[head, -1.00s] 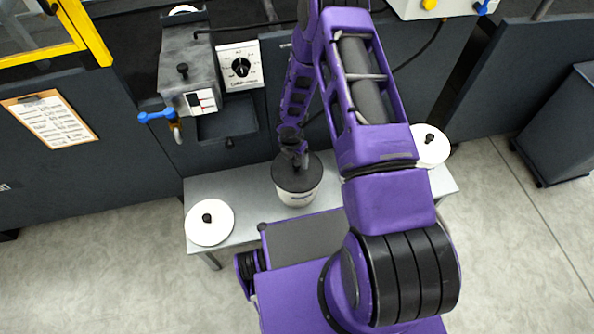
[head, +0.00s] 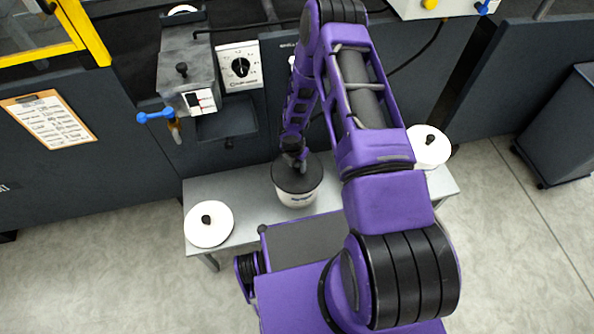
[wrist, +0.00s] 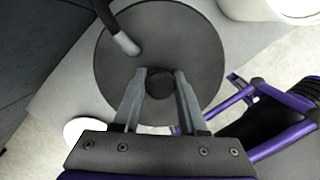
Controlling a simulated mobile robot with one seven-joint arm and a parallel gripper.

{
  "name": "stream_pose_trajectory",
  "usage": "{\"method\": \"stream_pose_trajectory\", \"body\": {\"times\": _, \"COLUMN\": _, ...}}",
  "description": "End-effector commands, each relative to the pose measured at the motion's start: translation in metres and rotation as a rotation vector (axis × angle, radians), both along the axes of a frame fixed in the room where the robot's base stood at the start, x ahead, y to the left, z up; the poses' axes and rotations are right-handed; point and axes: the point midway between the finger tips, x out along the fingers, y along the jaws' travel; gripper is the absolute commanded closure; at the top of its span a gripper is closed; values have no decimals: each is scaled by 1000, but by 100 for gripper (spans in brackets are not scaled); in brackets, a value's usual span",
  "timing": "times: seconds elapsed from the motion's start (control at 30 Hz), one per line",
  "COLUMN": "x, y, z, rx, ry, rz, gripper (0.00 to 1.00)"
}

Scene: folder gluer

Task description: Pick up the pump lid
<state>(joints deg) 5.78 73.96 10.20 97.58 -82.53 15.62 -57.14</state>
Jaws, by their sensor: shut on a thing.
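The pump lid is a dark grey round disc with a small black knob, and it shows on a white tub (head: 297,199) at the middle of the metal bench. The lid (head: 296,178) fills the upper middle of the wrist view (wrist: 200,50). My gripper (head: 293,160) is above it, fingers pointing down. In the wrist view my gripper (wrist: 160,74) has its two fingers on either side of the black knob (wrist: 158,84), shut on it. I cannot tell whether any gap lies between lid and tub.
A dark tube with a pale end (wrist: 126,43) reaches over the lid. White knobbed lids stand on the bench at left (head: 208,225) and right (head: 428,147). A grey machine box (head: 187,70) with a blue-handled tap (head: 157,116) is behind. The bench (head: 238,190) has free room left of the tub.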

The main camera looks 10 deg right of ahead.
Motion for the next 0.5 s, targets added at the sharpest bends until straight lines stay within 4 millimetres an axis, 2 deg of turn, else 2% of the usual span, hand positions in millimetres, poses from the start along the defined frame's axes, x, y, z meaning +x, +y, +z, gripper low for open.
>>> {"method": "stream_pose_trajectory", "body": {"times": 0.37, "x": 0, "y": 0, "z": 1, "rx": 0, "ry": -1, "rz": 0, "gripper": 100}}
{"method": "stream_pose_trajectory", "body": {"times": 0.5, "x": 1, "y": 0, "z": 15, "rx": 0, "ry": -3, "rz": 0, "gripper": 100}}
